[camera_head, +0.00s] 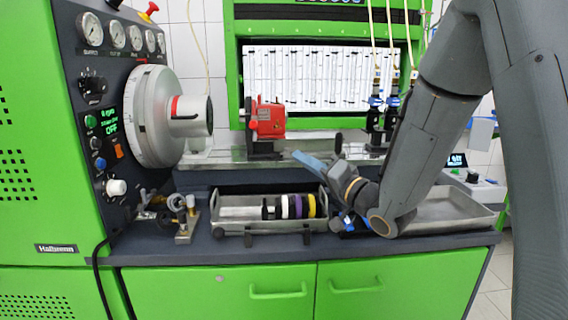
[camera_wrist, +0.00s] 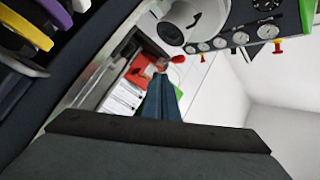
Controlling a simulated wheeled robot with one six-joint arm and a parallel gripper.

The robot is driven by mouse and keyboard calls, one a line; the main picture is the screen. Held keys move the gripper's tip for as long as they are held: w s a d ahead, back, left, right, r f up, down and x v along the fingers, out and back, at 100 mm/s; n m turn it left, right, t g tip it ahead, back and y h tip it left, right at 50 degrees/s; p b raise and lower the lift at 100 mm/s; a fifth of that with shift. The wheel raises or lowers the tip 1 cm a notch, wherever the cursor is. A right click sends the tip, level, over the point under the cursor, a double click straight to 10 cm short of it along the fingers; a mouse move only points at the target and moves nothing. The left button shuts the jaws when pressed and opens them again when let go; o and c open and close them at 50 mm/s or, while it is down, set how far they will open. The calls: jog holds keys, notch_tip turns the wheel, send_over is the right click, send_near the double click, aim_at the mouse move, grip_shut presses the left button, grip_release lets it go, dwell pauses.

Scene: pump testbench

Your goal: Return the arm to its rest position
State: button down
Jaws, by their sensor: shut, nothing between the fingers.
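My arm (camera_head: 425,135) comes in from the right of the head view and bends down over the bench, with its wrist low in front of the right tray. My gripper (camera_head: 303,158) points left and slightly up above the tray of rings. In the wrist view its blue-grey fingers (camera_wrist: 161,82) are together with nothing between them. The gripper appears apart from the red pump (camera_head: 268,120), which stands on the bench rail behind it.
A metal tray (camera_head: 232,213) holds several coloured rings on the bench. Another metal tray (camera_head: 450,210) lies at right, partly hidden by my arm. The round chuck (camera_head: 150,115) and gauge panel stand at left. Hoses and fittings (camera_head: 375,120) hang behind my arm.

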jog(key=s+d+f+g+h, duration=0.1)
jog(key=s+d+f+h, duration=0.1)
jog(key=d+f+h, duration=0.2)
jog(key=s+d+f+g+h+p, duration=0.1)
jog(key=s+d+f+g+h, duration=0.1)
jog(key=d+f+h, duration=0.1)
jog(key=s+d+f+g+h+p, duration=0.1)
jog(key=d+f+g+h, duration=0.1)
jog(key=d+f+h, duration=0.2)
jog(key=shift+s+d+f+h, duration=0.35)
jog(key=shift+d+f, duration=0.25)
jog(key=shift+f, duration=0.3)
jog(key=s+d+f+n+g, duration=0.1)
jog(key=s+g, duration=0.4)
jog(key=s, duration=0.7)
jog(key=s+d+f+n+g+h+p, duration=0.1)
jog(key=s+f+g, duration=0.2)
jog(key=s, duration=1)
jog(key=shift+g, duration=1)
jog(key=shift+s+h, duration=0.15)
jog(key=shift+h, duration=0.1)
